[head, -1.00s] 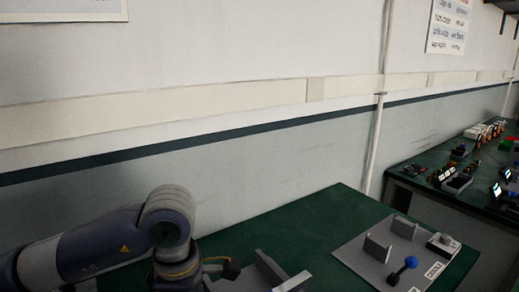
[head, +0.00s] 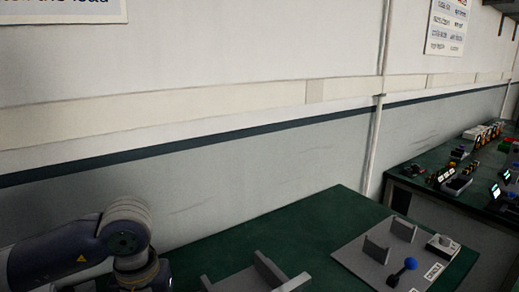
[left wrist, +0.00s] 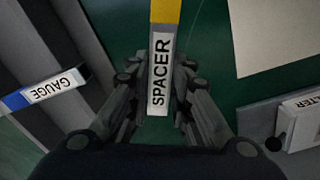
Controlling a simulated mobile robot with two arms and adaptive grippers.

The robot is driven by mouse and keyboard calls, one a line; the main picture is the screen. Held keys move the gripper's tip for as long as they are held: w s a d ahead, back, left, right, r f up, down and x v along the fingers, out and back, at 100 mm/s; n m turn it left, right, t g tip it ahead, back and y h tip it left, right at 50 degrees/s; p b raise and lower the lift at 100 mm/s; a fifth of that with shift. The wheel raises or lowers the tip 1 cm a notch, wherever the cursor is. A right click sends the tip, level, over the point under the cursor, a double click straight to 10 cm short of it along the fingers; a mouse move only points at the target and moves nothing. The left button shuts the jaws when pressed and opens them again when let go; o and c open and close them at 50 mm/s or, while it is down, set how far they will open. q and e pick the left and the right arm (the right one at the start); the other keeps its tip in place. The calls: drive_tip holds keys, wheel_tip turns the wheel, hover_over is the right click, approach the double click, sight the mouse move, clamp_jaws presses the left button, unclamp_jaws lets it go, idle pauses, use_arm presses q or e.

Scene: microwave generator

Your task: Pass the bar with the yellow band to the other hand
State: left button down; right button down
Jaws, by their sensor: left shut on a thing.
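The bar with the yellow band (left wrist: 165,12) runs up the middle of the left wrist view, with a white label reading SPACER below the yellow. My left gripper (left wrist: 160,78) is shut on its labelled part. The bar's far end is cut off by the picture's top edge. In the head view my left arm shows at the lower left, but its gripper and the bar are out of the picture. My right gripper is in neither view.
A blue-banded bar labelled GAUGE (left wrist: 45,90) lies left in the wrist view. In the head view, a grey holder (head: 268,270) stands on the green bench (head: 325,210). A grey plate with uprights and a blue-knobbed lever (head: 409,264) is to its right. Bench between them is clear.

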use_arm(q)
drive_tip(key=shift+a+f+m, duration=0.1)
drive_tip(key=shift+a+m, duration=0.25)
drive_tip(key=shift+m, duration=0.65)
